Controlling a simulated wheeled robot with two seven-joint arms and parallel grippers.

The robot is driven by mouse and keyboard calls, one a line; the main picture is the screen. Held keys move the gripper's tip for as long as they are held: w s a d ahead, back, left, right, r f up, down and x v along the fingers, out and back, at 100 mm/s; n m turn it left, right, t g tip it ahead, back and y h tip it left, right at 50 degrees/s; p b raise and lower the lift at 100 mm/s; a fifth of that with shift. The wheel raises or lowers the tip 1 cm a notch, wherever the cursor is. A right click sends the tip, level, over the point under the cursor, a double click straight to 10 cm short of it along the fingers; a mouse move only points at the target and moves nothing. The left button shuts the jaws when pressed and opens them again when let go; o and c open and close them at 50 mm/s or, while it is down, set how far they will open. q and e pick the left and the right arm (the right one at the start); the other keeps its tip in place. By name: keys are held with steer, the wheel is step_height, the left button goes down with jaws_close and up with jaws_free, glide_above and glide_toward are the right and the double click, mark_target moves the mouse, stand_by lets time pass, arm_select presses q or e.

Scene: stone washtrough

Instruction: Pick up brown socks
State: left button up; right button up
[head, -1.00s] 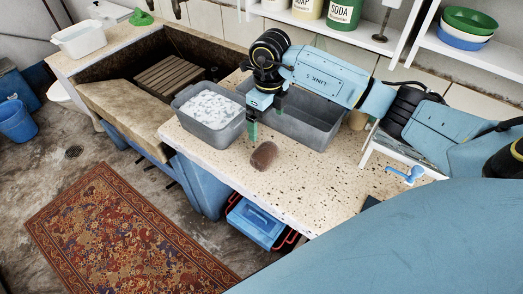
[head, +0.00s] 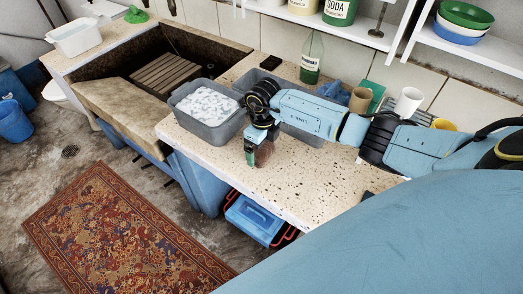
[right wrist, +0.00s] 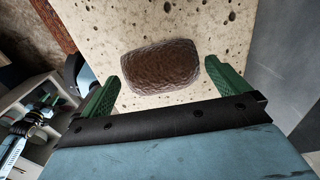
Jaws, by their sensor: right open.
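The brown socks (right wrist: 160,67) show in the right wrist view as a dark brown, rounded, textured bundle on the speckled stone counter. In the head view the brown bundle (head: 264,153) is partly hidden by my right gripper (head: 251,156). In the right wrist view my right gripper (right wrist: 170,85) is open, with one green finger to the left of the bundle and one to its right. The bundle lies between and slightly ahead of the fingers. I cannot tell whether they touch it.
A grey tub of suds (head: 211,128) stands left of my right gripper, with another grey tub (head: 300,133) behind my arm. The counter's front edge is close.

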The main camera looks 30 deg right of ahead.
steer(key=shift+f, duration=0.15)
steer(key=c, duration=1.1)
